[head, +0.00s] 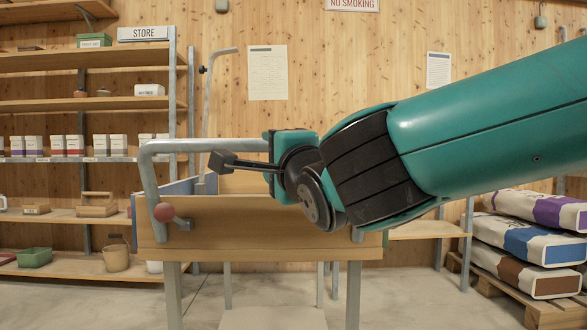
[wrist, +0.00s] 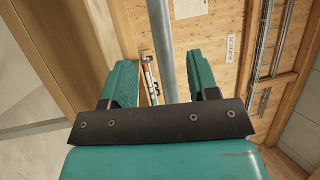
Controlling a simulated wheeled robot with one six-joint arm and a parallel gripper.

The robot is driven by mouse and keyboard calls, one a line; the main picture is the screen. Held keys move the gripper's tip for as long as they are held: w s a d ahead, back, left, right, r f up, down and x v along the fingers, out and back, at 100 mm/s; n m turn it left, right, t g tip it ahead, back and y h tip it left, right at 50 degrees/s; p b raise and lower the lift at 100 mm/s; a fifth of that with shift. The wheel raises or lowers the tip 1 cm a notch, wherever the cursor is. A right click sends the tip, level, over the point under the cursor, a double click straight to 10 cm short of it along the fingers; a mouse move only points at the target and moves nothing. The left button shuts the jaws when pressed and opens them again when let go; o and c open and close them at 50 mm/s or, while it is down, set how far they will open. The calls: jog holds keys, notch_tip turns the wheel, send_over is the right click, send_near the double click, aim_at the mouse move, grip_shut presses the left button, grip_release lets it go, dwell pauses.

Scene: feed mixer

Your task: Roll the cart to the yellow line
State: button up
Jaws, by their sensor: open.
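The cart has a wooden front panel (head: 260,228), grey metal legs and a grey tubular handle (head: 205,146) across its top. A round red knob on a short lever (head: 163,212) sits at the panel's left. My gripper (head: 271,145) is at the handle's right-hand part and hides some of it. In the wrist view my gripper (wrist: 163,85) is open, with the grey handle bar (wrist: 165,45) running between its two teal fingers, a gap showing on each side. The yellow line shows in neither view.
Store shelves (head: 90,159) with boxes, baskets and tubs stand at the left against the wooden wall. Stacked feed sacks (head: 525,240) lie on a pallet (head: 535,308) at the right. Some bare concrete floor (head: 420,300) shows between the cart and the pallet.

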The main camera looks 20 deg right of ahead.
jog(key=b+v, duration=0.1)
jog(key=v, duration=0.7)
jog(key=shift+f, duration=0.1)
notch_tip(320, 180, down, 16)
jog(key=s+n+g+p, duration=0.2)
jog(key=n+g+p, duration=0.1)
jog(key=n+g, duration=0.7)
jog(key=s+f+n+g+y+p, duration=0.1)
jog(key=s+f+n+g, duration=0.2)
jog(key=s+n+g, duration=0.3)
jog(key=s+f+n+g+y, duration=0.1)
jog(key=s+f+n+g, duration=0.2)
jog(key=s+n, duration=0.3)
jog(key=s+r+n+g+p, duration=0.1)
jog(key=s+r+p, duration=0.2)
jog(key=r+p, duration=3.5)
jog(key=shift+a, duration=0.15)
